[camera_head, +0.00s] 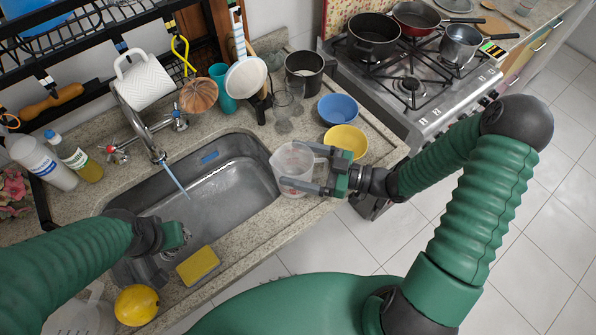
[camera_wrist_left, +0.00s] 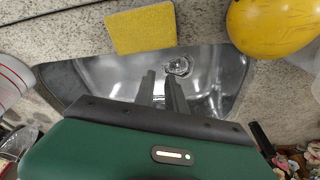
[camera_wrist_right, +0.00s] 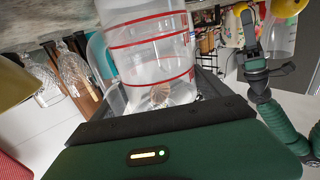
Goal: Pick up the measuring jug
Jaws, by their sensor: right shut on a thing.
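The measuring jug (camera_head: 291,160), clear with red markings, is at the right end of the sink, near the counter's front edge. My right gripper (camera_head: 311,177) is shut on it from the right, one finger on each side. In the right wrist view the jug (camera_wrist_right: 150,50) fills the space between the fingers, which it partly hides. I cannot tell whether its base touches the counter. My left gripper (camera_head: 145,272) hangs over the left part of the sink. In the left wrist view its fingers (camera_wrist_left: 162,85) are slightly apart, with nothing between them.
A yellow sponge (camera_head: 198,265) and a yellow fruit (camera_head: 136,304) lie on the front ledge near my left gripper. A yellow bowl (camera_head: 346,139) and blue bowl (camera_head: 338,108) stand behind the jug. Glasses (camera_head: 283,108) stand beyond the sink. The faucet (camera_head: 137,117) rises behind the sink.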

